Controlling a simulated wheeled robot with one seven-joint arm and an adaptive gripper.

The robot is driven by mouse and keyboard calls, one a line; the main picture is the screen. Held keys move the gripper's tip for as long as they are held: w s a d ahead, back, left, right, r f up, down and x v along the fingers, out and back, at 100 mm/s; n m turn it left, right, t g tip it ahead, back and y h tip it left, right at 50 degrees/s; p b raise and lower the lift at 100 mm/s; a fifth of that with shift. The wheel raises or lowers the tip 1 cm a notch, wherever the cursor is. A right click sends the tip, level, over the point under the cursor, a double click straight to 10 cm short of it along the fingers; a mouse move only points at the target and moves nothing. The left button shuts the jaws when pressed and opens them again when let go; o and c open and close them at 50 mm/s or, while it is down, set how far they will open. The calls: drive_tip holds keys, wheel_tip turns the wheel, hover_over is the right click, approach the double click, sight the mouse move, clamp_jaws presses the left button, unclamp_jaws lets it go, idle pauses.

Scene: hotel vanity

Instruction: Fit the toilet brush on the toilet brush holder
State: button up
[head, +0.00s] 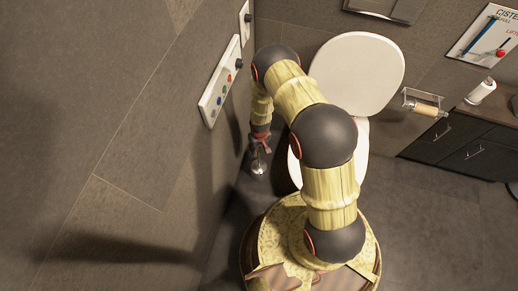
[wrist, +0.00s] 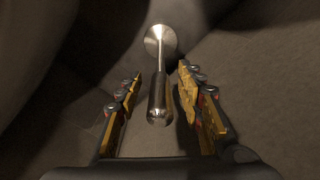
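The toilet brush shows in the wrist view as a shiny metal handle (wrist: 157,98) with a thin rod running to a round metal disc (wrist: 160,39). I cannot tell whether this disc belongs to the brush or to the toilet brush holder; no separate holder can be made out. My gripper (wrist: 160,73) is open, with a finger on each side of the handle and a visible gap on both sides. In the head view my gripper (head: 260,142) points down, just above a small shiny metal piece (head: 257,168) near the floor beside the toilet.
The toilet with its raised white lid (head: 357,72) stands just right of my gripper. A wall panel with buttons (head: 221,82) is on the left wall, close to my arm. A paper roll holder (head: 425,107) and dark cabinet (head: 463,145) stand right. The floor at lower right is clear.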

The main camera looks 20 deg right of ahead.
drive_tip(key=r, duration=1.2)
drive_tip(key=shift+s, duration=0.35)
idle(0.5)
